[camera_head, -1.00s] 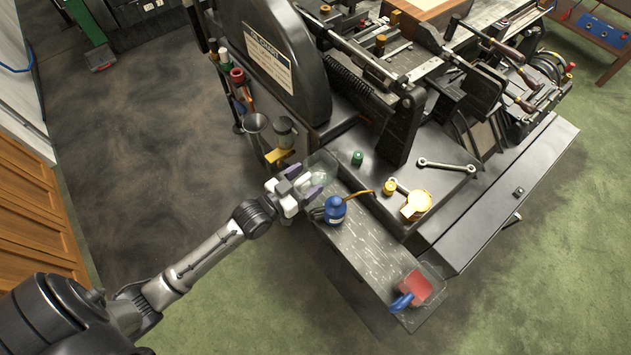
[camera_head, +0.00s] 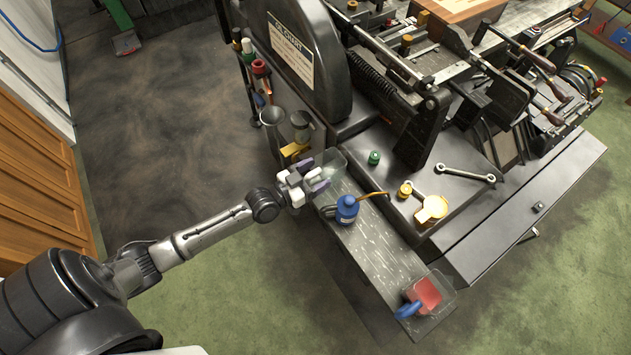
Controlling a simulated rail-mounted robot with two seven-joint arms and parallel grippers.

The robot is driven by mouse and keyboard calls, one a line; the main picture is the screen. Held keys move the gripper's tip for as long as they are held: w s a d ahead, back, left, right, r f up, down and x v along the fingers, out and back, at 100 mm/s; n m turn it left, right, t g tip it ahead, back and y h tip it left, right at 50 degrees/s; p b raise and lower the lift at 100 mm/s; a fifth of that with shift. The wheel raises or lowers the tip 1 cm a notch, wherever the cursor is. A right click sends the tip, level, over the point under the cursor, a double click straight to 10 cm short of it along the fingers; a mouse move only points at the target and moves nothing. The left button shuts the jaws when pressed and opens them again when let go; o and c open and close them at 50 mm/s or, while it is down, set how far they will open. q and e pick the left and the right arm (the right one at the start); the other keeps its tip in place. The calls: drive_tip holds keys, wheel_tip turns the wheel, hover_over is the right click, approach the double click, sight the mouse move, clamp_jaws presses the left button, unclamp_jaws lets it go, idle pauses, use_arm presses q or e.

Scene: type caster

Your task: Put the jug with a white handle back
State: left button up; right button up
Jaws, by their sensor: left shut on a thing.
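A clear jug (camera_head: 332,165) is at the far left end of the narrow grey side shelf (camera_head: 385,262), beside the machine. My left gripper (camera_head: 310,183) is at the jug's near left side and shut on it. The fingers cover the handle, so its colour is hard to make out. I cannot tell whether the jug's base touches the shelf. A second clear jug with red contents (camera_head: 427,291) and a blue handle stands at the near right end of the shelf. My right gripper is not in view.
A blue oil can (camera_head: 347,208) with a copper spout stands close right of my left gripper. A grey funnel (camera_head: 272,118) and several tools hang on the machine's side. The shelf's middle is clear.

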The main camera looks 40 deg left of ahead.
sight(315, 182)
use_arm(q)
drive_tip(key=shift+f+b, duration=0.6)
drive_tip(key=shift+f, duration=1.2)
drive_tip(key=shift+f, duration=0.2)
drive_tip(key=o, duration=1.3)
drive_tip(key=shift+r, duration=0.1)
